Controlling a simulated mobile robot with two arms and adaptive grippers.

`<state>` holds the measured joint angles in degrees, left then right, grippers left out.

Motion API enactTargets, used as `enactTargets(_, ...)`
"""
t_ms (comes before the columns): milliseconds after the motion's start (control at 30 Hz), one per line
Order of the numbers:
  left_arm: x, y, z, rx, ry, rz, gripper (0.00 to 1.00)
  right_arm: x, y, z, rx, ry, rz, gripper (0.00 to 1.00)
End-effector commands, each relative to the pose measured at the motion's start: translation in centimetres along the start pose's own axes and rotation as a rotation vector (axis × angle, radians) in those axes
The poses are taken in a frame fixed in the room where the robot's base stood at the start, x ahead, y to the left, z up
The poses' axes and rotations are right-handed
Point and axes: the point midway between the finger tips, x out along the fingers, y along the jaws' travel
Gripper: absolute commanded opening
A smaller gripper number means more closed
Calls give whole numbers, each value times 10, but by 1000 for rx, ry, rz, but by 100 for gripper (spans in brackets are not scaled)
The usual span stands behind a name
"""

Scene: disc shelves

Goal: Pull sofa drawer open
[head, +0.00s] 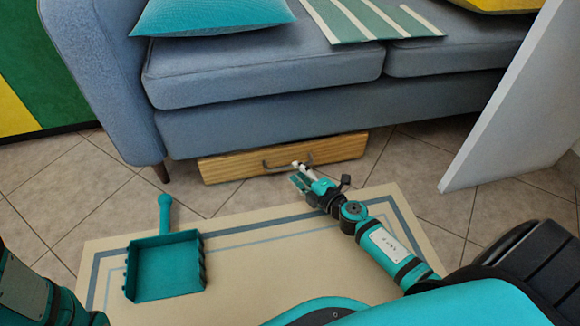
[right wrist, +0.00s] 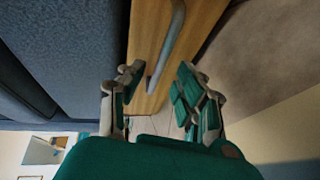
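The wooden sofa drawer (head: 225,169) lies low under the blue sofa (head: 270,125), with its front showing just below the sofa base. Its grey bar handle (head: 268,166) is on the front, and the handle also shows in the right wrist view (right wrist: 171,45). My right gripper (head: 303,172) is at the handle's right part. In the right wrist view my right gripper (right wrist: 158,84) is open, and the handle's lower end reaches between its fingertips. I cannot tell whether they touch. Only part of my left arm shows at the lower left; its gripper is out of view.
A teal scoop-like tray (head: 165,268) with a handle lies on the left of the beige mat (head: 250,275). A white panel (head: 510,110) stands at the right. Cushions are on the sofa.

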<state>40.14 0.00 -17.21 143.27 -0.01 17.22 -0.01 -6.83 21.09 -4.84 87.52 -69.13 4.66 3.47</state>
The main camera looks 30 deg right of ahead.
Motion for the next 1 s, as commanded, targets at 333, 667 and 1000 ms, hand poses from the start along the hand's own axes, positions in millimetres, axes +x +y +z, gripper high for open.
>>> enactTargets(333, -9, 2, -3, 0, 0, 1, 40, 44, -1, 0, 1, 0, 0, 34)
enactTargets(667, -9, 2, -3, 0, 0, 1, 40, 47, 0, 0, 1, 0, -1, 34)
enactTargets(1000, -9, 2, -3, 0, -1, 0, 40, 47, 0, 0, 1, 0, 0, 0)
